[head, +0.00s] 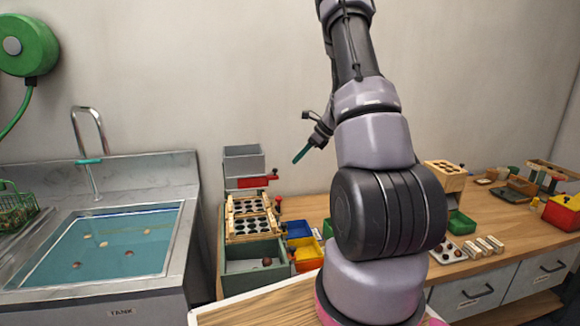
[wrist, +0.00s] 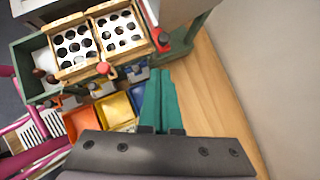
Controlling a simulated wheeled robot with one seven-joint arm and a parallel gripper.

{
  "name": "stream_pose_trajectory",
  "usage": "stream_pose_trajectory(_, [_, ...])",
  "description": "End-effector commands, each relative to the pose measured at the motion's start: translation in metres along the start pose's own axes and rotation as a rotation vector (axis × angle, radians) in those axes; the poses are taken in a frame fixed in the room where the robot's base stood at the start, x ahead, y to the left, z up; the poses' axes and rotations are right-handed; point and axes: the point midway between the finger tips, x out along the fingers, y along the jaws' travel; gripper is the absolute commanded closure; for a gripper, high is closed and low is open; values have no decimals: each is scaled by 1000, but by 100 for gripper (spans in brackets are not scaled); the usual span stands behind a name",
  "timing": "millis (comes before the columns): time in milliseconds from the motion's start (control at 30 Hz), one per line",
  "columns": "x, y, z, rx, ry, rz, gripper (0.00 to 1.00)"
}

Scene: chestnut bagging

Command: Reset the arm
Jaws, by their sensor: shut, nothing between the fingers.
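My gripper (head: 302,154) has teal fingers and hangs in the air left of my arm, above the wooden counter, in the head view. In the wrist view my gripper (wrist: 158,82) shows its two teal fingers pressed together with nothing between them. My arm stands raised and bent in the middle of the head view and hides part of the counter behind it.
A sorting stand with perforated trays (head: 250,216) and a green bin (head: 250,278) stands left on the wooden counter (head: 502,222). Blue, yellow and orange bins (wrist: 116,110) lie below the fingers. A water tank (head: 110,244) is at left. Chestnuts and boxes occupy the right.

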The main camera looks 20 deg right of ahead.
Motion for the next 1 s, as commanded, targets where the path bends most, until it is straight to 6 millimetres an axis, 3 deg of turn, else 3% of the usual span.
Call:
stream_pose_trajectory(100, [-28, -1, -1, 3, 0, -4, 100])
stream_pose_trajectory(300, [-56, -1, -1, 2, 1, -3, 100])
stream_pose_trajectory(567, [-64, 0, -1, 2, 1, 0, 100])
stream_pose_trajectory(667, [-69, 6, 8, -33, 2, 1, 100])
stream_pose_trajectory(833, [-96, 45, 56, -244, 16, 10, 100])
stream_pose_trajectory(1000, [-133, 111, 108, -577, 54, 19, 100])
